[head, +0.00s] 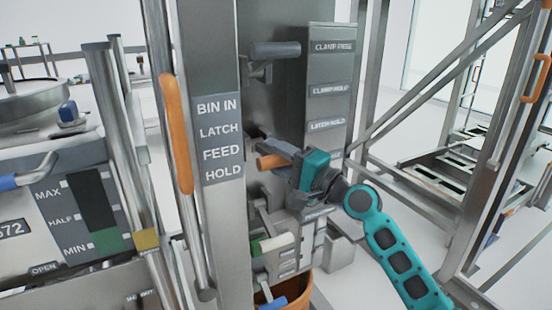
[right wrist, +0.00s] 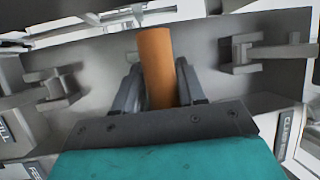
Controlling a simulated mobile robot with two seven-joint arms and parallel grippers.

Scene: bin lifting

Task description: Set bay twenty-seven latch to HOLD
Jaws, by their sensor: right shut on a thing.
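An orange lever handle (head: 271,162) sticks out to the left from the column, level with the lower part of the label panel. It also shows upright between the fingers in the right wrist view (right wrist: 156,62). My right gripper (head: 280,152) is shut on this handle, one finger on each side. The label panel (head: 333,75) reads CLAMP FREE, CLAMP HOLD and LATCH HOLD from the top down; the lower part is partly behind my gripper. The lever's pivot is hidden. My left gripper is not in view.
A grey lever (head: 275,49) sits above on the column. A white-and-green handle (head: 272,244) and a blue handle (head: 272,304) sit below. The post with a BIN IN, LATCH, FEED, HOLD plate (head: 219,137) and an orange grab bar (head: 176,133) stand left. Metal frames stand right.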

